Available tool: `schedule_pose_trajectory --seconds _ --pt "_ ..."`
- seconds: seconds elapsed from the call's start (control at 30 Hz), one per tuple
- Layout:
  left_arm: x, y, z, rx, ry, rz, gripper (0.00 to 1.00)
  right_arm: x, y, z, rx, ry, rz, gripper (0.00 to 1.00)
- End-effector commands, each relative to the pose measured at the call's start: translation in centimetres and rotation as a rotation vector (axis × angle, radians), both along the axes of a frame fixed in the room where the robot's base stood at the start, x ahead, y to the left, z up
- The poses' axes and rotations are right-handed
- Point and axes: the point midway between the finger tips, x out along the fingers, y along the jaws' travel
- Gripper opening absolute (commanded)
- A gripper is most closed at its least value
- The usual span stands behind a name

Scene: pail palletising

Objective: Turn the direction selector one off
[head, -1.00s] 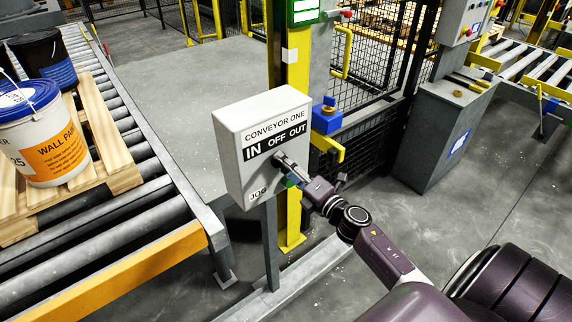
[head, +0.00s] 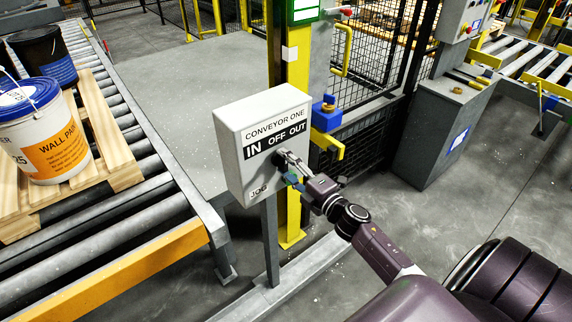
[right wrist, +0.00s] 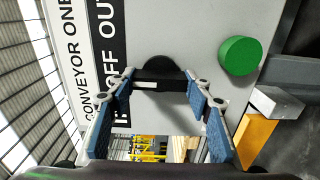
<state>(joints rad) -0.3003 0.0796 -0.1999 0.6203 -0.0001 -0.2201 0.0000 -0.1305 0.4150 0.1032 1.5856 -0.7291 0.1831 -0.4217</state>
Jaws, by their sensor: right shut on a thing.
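The grey control box (head: 240,172) is labelled CONVEYOR ONE, with IN, OFF and OUT on a black band. Its black direction selector (right wrist: 160,70) shows in the right wrist view beside that band. My right gripper (head: 290,165) is at the box front, below the band. In the right wrist view its two fingers (right wrist: 160,84) sit on either side of the selector's bar, shut on it. A white mark on the bar lies on the side toward the word OFF. In the head view the gripper hides most of the selector. My left gripper is not in view.
A green button (right wrist: 240,56) sits close beside the selector. A roller conveyor (head: 150,205) at left carries a wooden pallet (head: 116,160) with a white paint pail (head: 52,145) and a dark pail (head: 45,58). A yellow post (head: 297,80) and mesh fence (head: 368,60) stand behind the box.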

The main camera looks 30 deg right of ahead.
Motion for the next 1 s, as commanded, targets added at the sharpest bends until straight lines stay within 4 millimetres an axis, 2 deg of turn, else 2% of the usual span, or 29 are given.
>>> schedule_pose_trajectory --seconds 0.07,0.1,0.27,0.53,0.67,0.77,1.0 --pt "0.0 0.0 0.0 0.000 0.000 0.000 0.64 0.0 -0.1 0.0 -0.001 0.000 -0.003 0.22" --pt "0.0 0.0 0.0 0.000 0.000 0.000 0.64 0.0 -0.1 0.0 -0.001 0.000 -0.003 0.47" --pt "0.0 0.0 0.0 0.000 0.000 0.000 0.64 0.0 -0.1 0.0 -0.001 0.000 -0.002 0.64" --pt "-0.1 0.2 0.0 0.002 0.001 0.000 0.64 0.0 0.0 0.0 -0.001 0.000 -0.001 0.64" --pt "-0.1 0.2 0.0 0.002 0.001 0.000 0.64 -0.8 -0.1 -0.1 -0.001 0.001 -0.001 0.64" --pt "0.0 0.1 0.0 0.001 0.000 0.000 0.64 -2.2 -0.2 -0.1 0.000 0.002 0.000 0.64" --pt "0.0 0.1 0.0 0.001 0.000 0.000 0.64 -7.0 -0.6 -0.2 0.000 0.004 -0.002 0.64"
